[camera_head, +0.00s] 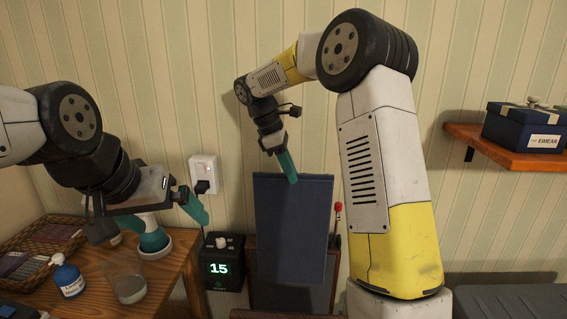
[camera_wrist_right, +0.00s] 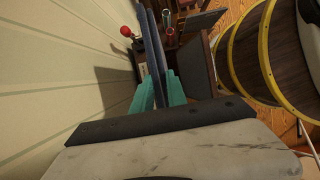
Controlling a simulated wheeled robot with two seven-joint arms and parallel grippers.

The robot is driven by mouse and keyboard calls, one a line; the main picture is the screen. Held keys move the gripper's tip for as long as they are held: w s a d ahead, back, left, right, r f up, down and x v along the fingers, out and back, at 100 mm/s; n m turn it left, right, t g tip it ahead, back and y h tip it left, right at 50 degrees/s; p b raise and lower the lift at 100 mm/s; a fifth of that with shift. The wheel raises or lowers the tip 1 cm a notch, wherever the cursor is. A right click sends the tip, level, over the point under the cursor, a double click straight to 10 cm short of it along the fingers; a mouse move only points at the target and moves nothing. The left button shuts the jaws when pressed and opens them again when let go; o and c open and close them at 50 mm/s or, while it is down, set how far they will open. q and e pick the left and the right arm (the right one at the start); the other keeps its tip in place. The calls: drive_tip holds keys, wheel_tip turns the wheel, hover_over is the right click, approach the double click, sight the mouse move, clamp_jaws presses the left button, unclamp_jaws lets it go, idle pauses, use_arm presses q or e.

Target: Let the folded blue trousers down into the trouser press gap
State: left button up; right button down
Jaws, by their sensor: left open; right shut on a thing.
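The folded blue trousers (camera_head: 293,222) hang upright from my right gripper (camera_head: 285,163), which is shut on their top edge. In the right wrist view the trousers (camera_wrist_right: 156,45) show edge-on as thin dark layers between the teal fingers of the gripper (camera_wrist_right: 158,92). The brown trouser press (camera_head: 333,268) stands against the wall behind or around the lower trousers, with a red knob (camera_head: 338,206) at its right. The trousers cover its middle, and I cannot tell whether their lower edge is inside the gap.
A black timer box (camera_head: 218,262) reading 15 stands left of the press. The wooden table (camera_head: 168,287) holds a glass, a blue bottle and a wicker tray. A shelf with a blue box (camera_head: 522,128) is at right. A yellow-banded barrel-like thing (camera_wrist_right: 250,60) shows in the wrist view.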

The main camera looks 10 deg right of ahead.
sight(281, 224)
drive_tip(key=shift+w+d+f, duration=0.1)
drive_tip(key=shift+w+f, duration=0.25)
drive_tip(key=shift+f, duration=4.1)
drive_tip(key=shift+w+d+f, duration=0.1)
drive_tip(key=shift+w+f, duration=0.2)
drive_tip(key=shift+f, duration=4.2)
drive_tip(key=shift+w+f, duration=0.35)
drive_tip(key=shift+f, duration=4.1)
drive_tip(key=c, duration=1.3)
unclamp_jaws()
drive_tip(key=shift+o, duration=0.2)
drive_tip(key=v, duration=0.7)
drive_tip(key=shift+a+r, duration=0.2)
drive_tip(key=shift+r, duration=0.15)
